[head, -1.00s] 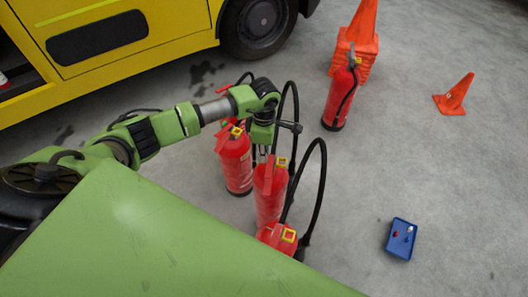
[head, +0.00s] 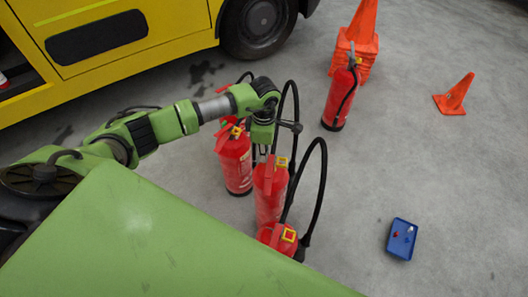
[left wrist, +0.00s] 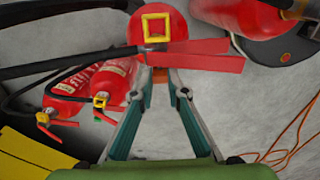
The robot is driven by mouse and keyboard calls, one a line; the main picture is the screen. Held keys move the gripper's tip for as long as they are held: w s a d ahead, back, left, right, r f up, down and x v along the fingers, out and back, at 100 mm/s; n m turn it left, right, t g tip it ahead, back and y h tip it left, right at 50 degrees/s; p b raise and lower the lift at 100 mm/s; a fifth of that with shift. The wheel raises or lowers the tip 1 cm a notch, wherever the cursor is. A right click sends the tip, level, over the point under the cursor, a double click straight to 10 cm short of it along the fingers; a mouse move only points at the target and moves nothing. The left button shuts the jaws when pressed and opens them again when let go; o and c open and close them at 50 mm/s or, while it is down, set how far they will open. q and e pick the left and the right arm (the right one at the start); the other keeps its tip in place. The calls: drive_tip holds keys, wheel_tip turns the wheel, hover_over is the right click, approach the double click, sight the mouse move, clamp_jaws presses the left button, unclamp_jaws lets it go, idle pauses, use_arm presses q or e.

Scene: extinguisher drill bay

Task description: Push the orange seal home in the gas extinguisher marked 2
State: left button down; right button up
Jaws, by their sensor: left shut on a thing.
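My left gripper (head: 262,156) reaches down beside the heads of the red extinguishers. In the left wrist view its two fingers (left wrist: 162,76) close together on a small orange piece (left wrist: 161,73), which looks like the seal, mostly hidden between the tips. Just beyond the tips is a red extinguisher head with a yellow square tag (left wrist: 156,27) and red levers (left wrist: 195,55). In the head view a middle extinguisher (head: 270,195) stands just below the gripper, with another (head: 236,165) behind it. I cannot read any number marks. My right gripper is not in view.
A nearer extinguisher (head: 278,238) is partly hidden by my green body. Black hoses (head: 318,195) loop close to the gripper. One extinguisher (head: 341,98) stands apart by stacked orange cones (head: 357,55). A blue tray (head: 401,250) holds small pieces. Open floor lies to the right.

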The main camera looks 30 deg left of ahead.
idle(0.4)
use_arm(q)
drive_tip(key=c, duration=1.9)
unclamp_jaws()
